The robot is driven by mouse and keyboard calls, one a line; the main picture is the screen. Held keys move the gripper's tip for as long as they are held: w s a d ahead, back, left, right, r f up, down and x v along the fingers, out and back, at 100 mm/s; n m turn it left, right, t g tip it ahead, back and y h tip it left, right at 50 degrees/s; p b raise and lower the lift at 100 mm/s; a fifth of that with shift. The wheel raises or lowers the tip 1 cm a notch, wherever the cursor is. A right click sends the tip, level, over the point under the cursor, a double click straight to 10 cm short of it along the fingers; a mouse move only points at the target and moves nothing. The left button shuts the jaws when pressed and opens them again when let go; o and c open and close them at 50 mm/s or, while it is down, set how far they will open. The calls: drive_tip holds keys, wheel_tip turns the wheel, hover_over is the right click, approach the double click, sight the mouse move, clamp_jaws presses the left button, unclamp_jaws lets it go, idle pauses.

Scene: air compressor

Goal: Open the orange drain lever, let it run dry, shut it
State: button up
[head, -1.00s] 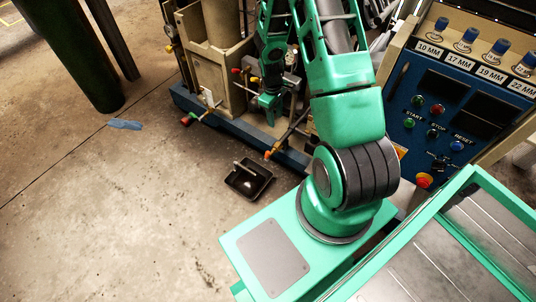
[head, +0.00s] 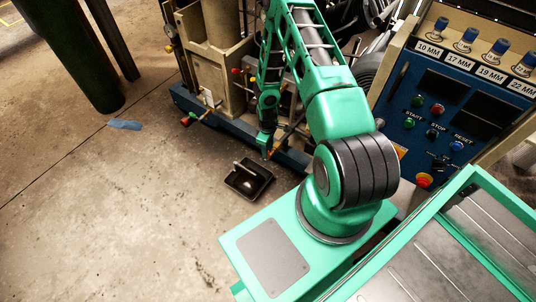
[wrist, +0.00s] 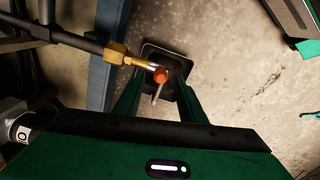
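The orange drain lever (wrist: 161,75) shows in the wrist view at the end of a brass fitting (wrist: 116,53) on a dark pipe. My gripper (wrist: 157,82) is open, with its green fingers apart on either side of the lever's orange tip. Whether either finger touches it I cannot tell. In the head view my gripper (head: 266,142) points down at the lever, mostly hiding it. No flowing liquid is discernible.
A black tray (head: 262,190) with a pale rod-like piece lies on the floor below the fitting. The blue base rail (head: 205,112) runs behind my gripper. A control panel (head: 450,110) stands at the right. Floor at the left is mostly clear.

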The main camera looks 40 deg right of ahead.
drive_tip(key=shift+f, duration=2.45)
clamp_jaws()
drive_tip(key=shift+w+d, duration=0.1)
drive_tip(key=shift+d, duration=0.05)
